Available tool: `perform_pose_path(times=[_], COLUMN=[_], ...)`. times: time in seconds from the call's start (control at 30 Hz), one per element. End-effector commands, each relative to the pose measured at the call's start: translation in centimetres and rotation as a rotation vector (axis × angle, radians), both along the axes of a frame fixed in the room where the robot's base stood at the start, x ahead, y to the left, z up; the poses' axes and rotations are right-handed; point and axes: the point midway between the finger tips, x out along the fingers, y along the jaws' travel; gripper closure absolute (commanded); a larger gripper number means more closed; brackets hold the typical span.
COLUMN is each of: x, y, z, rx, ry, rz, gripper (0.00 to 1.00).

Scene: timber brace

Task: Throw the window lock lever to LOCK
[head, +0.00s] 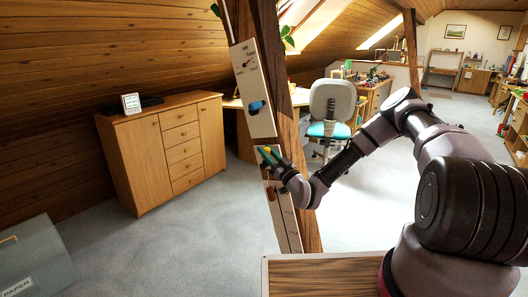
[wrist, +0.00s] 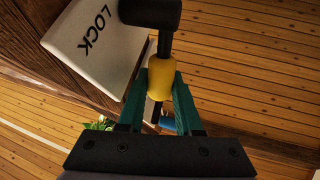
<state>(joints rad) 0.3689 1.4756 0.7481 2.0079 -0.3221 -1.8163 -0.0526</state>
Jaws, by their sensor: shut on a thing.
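The lock lever (wrist: 157,104) is a dark rod with a yellow grip (wrist: 160,72) and a black round hub (wrist: 150,12). It stands beside a pale plate (wrist: 92,42) that reads LOCK. My gripper (wrist: 161,78) has its green fingers on both sides of the yellow grip and is shut on it. In the head view my gripper (head: 268,157) is at the timber brace, below the upper panel, with a bit of yellow between its fingers. It hides most of the lever there, so the lever's exact angle is hard to tell.
The timber brace (head: 271,50) carries an upper panel (head: 262,122) with a blue knob (head: 257,107), and a lower panel (head: 287,222). A wooden cabinet (head: 150,165) stands at left, a swivel chair (head: 331,105) behind. A wooden top (head: 320,275) is in front. Grey floor lies open around.

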Motion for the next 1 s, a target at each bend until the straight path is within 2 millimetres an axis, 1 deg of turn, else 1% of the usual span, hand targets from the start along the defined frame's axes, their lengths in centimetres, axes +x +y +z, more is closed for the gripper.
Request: perform_pose_path(times=[0.3, 0.73, 0.77, 1.0], x=[-0.32, -0.35, -0.35, -0.34], y=[-0.43, -0.45, -0.45, -0.43], z=[-0.27, -0.30, -0.30, -0.24], rx=[0.060, 0.064, 0.064, 0.064], ry=[-0.045, -0.048, -0.048, -0.050], rz=[-0.001, 0.000, 0.000, 0.000], gripper=[1.00, 1.00, 0.55, 0.54])
